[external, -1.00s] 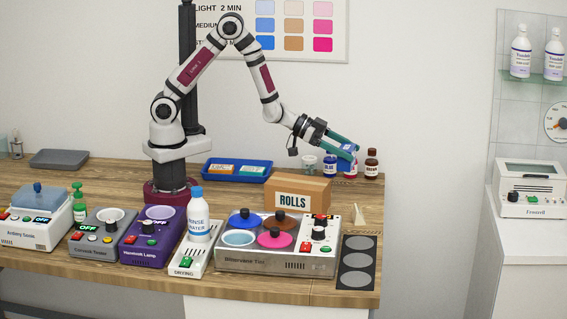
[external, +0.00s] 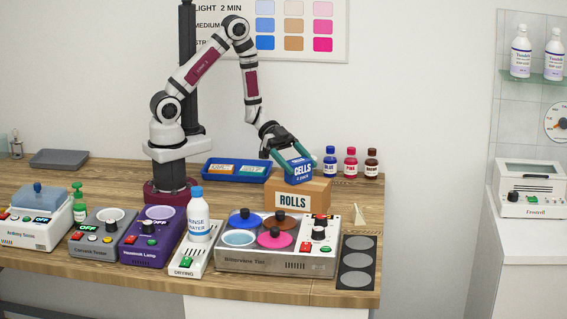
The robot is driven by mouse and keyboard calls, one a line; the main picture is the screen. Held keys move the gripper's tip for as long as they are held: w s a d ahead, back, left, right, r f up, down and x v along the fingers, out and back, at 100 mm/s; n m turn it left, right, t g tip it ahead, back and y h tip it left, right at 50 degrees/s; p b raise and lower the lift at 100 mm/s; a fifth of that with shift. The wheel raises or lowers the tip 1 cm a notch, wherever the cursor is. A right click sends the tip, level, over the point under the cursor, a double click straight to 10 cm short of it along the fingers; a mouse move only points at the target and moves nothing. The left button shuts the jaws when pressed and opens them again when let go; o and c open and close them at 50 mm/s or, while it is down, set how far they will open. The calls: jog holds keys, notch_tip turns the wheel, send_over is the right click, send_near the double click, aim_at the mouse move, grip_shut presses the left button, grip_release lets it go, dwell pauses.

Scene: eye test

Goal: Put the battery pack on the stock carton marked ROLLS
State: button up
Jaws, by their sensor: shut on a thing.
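The battery pack (external: 299,172) is a small blue box with white CELLS lettering. It is tilted and sits at the top of the ROLLS carton. The stock carton marked ROLLS (external: 314,191) is a brown box standing on the bench behind the metal four-well unit. My gripper (external: 292,155) has green fingers and is shut on the battery pack, reaching down to it from the upper left. I cannot tell whether the pack's underside touches the carton's top.
A blue tray (external: 205,172) with small boxes lies left of the carton. Small bottles labelled blue (external: 330,163), pink (external: 350,163) and brown (external: 371,163) stand behind it at right. The metal unit (external: 232,262) and a rinse water bottle (external: 198,222) stand in front. Bench space right of the carton is partly clear.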

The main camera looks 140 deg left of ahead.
jog(key=o, duration=1.2)
jog(key=shift+f, duration=0.15)
jog(key=shift+c, duration=0.2)
jog(key=shift+s+r, duration=0.3)
jog(key=v, duration=1.1)
jog(key=shift+s, duration=0.15)
jog(key=shift+r, duration=0.15)
